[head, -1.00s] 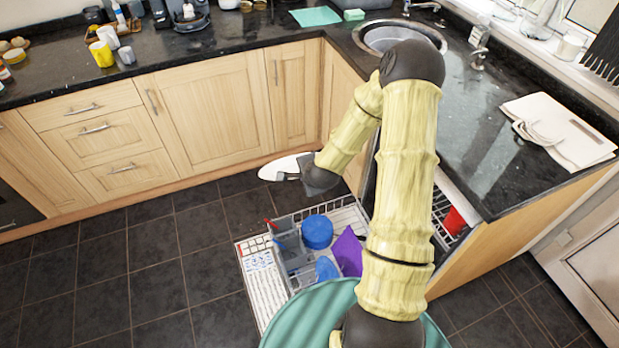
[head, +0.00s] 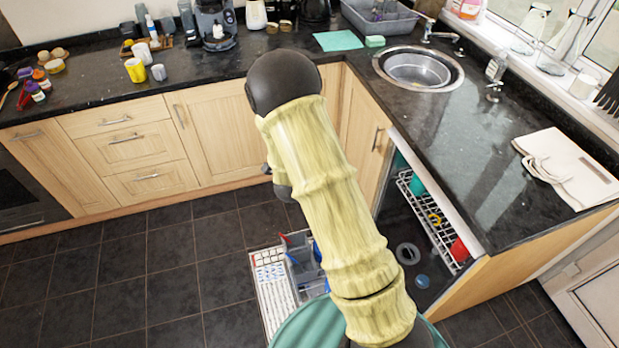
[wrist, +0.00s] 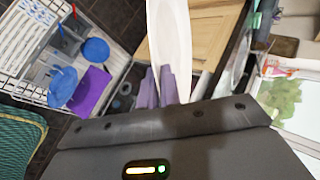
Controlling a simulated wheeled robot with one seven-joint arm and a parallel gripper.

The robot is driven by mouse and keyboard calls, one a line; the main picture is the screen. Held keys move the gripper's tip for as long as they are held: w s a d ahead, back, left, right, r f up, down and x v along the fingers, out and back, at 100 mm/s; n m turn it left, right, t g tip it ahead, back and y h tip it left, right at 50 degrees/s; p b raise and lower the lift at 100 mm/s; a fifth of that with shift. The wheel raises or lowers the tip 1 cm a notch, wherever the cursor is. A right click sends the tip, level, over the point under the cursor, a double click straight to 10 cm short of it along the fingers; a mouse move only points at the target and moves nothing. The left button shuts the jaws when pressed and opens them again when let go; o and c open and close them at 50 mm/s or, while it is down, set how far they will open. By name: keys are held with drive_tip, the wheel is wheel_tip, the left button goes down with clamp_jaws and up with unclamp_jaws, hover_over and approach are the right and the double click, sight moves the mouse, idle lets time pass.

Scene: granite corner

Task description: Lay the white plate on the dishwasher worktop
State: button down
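The white plate (wrist: 169,38) shows nearly edge-on in the wrist view, running up from between my fingers. My gripper (wrist: 163,88) is shut on its near edge and holds it clear of the rack. In the head view my arm hides the plate and nearly all of my gripper. The dishwasher worktop (head: 475,175) is the dark granite counter on the right, above the open dishwasher. My gripper is to the left of that worktop.
A pulled-out rack (head: 272,290) with a cutlery basket (head: 305,270) stands low. Blue dishes (wrist: 95,51) and a purple item (wrist: 92,92) lie in it. A cream folded bag (head: 570,170) lies on the worktop, with the sink (head: 418,68) behind. Between them the worktop is clear.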

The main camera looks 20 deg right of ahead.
drive_tip(key=a+r+m+h+p, duration=0.3)
drive_tip(key=r+p, duration=0.4)
drive_tip(key=r, duration=0.4)
drive_tip(key=shift+w+a+m+g+h, duration=0.15)
drive_tip(key=shift+a+m+g+h, duration=0.2)
drive_tip(key=shift+a, duration=0.45)
drive_tip(key=shift+w, duration=0.1)
